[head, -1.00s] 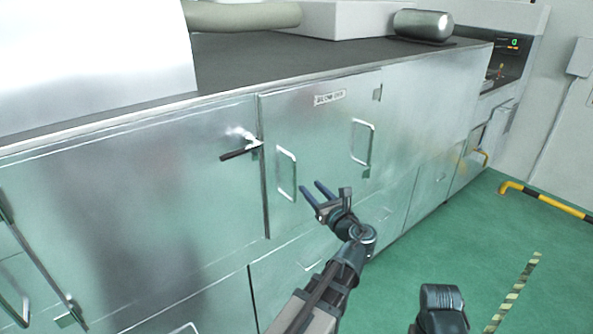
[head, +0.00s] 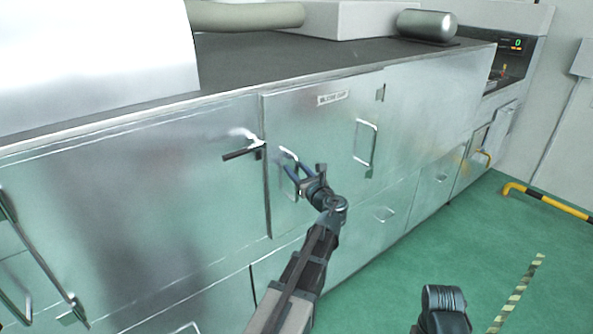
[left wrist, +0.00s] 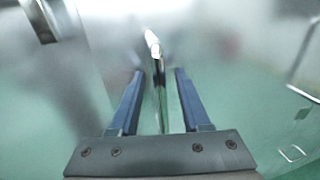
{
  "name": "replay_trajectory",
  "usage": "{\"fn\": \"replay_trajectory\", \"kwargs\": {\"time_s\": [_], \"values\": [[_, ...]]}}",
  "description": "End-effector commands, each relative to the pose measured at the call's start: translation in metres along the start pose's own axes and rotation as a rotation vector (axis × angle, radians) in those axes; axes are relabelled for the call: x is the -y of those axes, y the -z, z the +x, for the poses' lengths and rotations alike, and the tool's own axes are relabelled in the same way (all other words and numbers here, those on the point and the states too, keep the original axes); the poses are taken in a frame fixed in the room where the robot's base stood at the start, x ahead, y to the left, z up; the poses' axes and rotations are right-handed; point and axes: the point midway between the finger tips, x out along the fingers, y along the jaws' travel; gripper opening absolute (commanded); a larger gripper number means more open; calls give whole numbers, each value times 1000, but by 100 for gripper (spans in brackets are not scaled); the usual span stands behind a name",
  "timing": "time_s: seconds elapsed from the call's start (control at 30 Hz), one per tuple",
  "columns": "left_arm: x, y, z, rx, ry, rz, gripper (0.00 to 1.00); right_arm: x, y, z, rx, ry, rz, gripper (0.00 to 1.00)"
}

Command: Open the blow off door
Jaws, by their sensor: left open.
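The blow off door (head: 325,135) is a flat metal panel in the front of the long cabinet, with a small label plate near its top. It looks shut. Its left upright bar handle (head: 289,172) is at my left gripper (head: 291,170). In the left wrist view the handle (left wrist: 157,75) stands between the two open blue fingers of the left gripper (left wrist: 156,75), with a gap on both sides. A second bar handle (head: 365,143) is on the door's right side. My right gripper is not in view; only a dark part of my right arm shows at the bottom.
A latch with a black lever (head: 243,152) sits left of the door's edge. The cabinet top (head: 330,60) carries a metal cylinder (head: 426,25). Green floor (head: 410,255) is clear at the right, with a yellow-black rail (head: 545,197) beyond.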

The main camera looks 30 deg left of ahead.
Motion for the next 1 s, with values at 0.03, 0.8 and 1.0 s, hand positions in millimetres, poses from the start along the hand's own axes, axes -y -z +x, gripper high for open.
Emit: {"fn": "replay_trajectory", "kwargs": {"time_s": [0.03, 0.8, 1.0], "values": [[0, 0, 0, 0, 0, 0, 47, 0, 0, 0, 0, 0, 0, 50], [0, 0, 0, 0, -1, 0, 0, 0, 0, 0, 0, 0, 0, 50], [0, 0, 0, 0, -1, 0, 0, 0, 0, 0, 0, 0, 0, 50]]}}
